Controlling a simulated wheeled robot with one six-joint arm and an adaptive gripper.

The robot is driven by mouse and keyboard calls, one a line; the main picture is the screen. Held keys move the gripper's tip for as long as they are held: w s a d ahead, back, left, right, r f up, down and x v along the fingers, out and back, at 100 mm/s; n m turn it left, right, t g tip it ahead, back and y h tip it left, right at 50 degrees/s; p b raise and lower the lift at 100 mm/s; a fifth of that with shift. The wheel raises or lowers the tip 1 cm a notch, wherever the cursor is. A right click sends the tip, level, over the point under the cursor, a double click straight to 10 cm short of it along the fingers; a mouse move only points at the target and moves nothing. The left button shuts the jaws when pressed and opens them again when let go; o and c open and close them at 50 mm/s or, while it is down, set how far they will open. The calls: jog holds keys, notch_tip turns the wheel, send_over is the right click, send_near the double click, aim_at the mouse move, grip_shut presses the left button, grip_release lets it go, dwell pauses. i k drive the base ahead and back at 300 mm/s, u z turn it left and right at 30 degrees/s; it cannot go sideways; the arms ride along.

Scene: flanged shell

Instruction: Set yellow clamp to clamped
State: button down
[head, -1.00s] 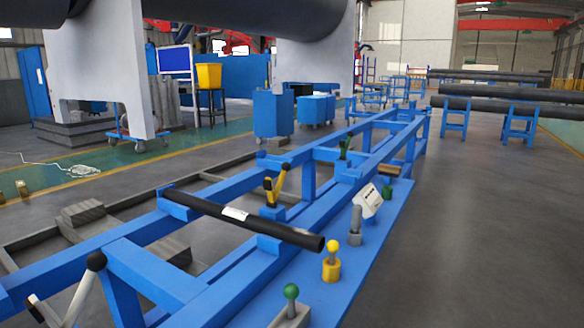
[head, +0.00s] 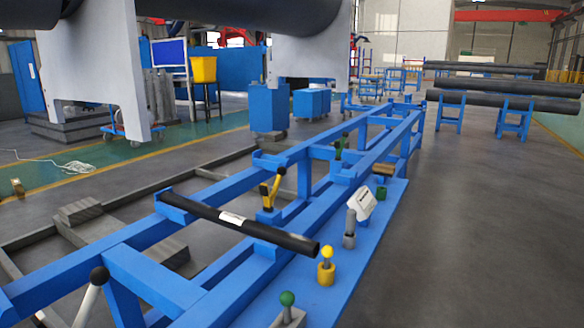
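The yellow clamp (head: 269,190) stands on the blue frame just behind the dark pipe, at the middle of the head view. It has a yellow body and a yellow lever with a dark tip that leans up to the right. A yellow-knobbed post on a yellow base (head: 327,268) stands on the blue plate in front of the pipe end; whether it belongs to the clamp I cannot tell. My gripper is not in view.
A dark pipe (head: 215,215) with a white label lies across the blue frame (head: 160,275). A green-knobbed post (head: 287,305), a grey post with a white sign (head: 360,205) and a green clamp (head: 342,147) stand nearby. The grey floor (head: 470,230) at right is clear.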

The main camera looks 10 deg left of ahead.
aim_at(268, 200)
jog(key=u, duration=0.35)
jog(key=i, duration=0.95)
jog(key=u, duration=0.1)
